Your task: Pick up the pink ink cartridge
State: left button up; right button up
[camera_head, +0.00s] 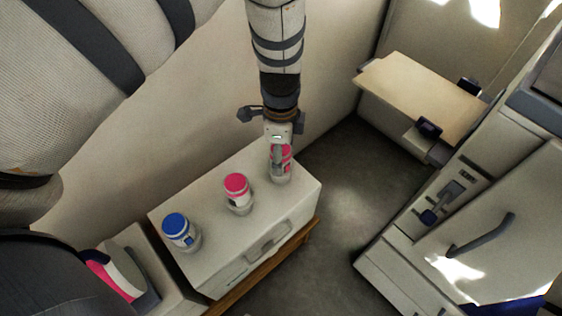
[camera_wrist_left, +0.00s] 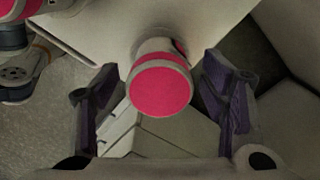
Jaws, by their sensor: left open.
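A pink-capped cartridge (camera_head: 281,167) stands upright at the far right end of the white box top (camera_head: 262,215), partly hidden by my left gripper (camera_head: 280,138). A second pink-capped cartridge (camera_head: 238,192) stands in the middle of the box. A blue-capped one (camera_head: 180,232) stands at its left end. In the left wrist view, a round pink cap on a white body (camera_wrist_left: 160,88) sits between the spread, dark fingers of my left gripper (camera_wrist_left: 165,102). Gaps show on both sides of the cap. My right gripper is not in view.
A pale wooden shelf (camera_head: 425,97) juts out at the upper right. A cabinet with a grey handle (camera_head: 482,238) stands at the right. Bare grey floor (camera_head: 345,190) lies between it and the box. A pale wall runs behind the box.

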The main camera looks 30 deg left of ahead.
pick_arm(q)
jog(key=c, duration=1.4)
jog(key=shift+o, duration=0.2)
jog(key=shift+r, duration=0.15)
